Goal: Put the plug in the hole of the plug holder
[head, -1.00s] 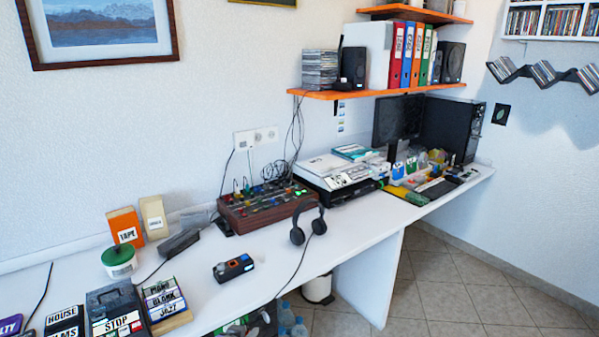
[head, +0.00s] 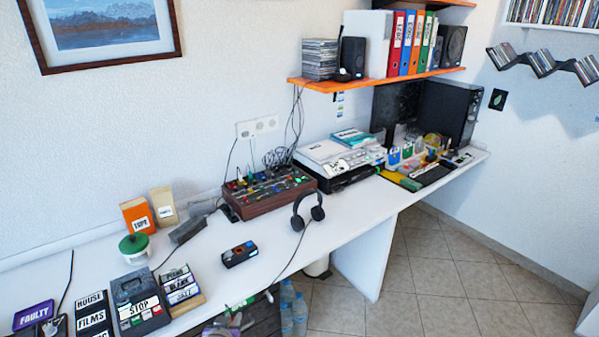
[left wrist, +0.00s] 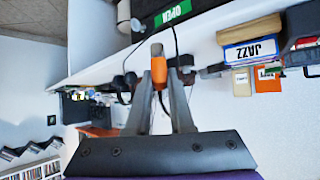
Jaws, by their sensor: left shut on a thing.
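My left gripper (left wrist: 158,82) shows in the left wrist view. Its two fingers are closed on an orange plug (left wrist: 158,66) with a grey tip, held between the fingertips. I cannot make out the plug or the gripper in the head view. A small black block (head: 240,254) with an orange face and a grey-blue spot lies on the desk; it may be the plug holder, but it is too small to tell and no hole is clear. My right gripper is not in view.
The white desk (head: 345,233) has headphones (head: 308,208), a mixer (head: 270,193), a STOP box (head: 136,300) and labelled boxes, with free room around the black block. A cable hangs over its front edge. In the left wrist view, a green OPEN label (left wrist: 172,14) shows at the top.

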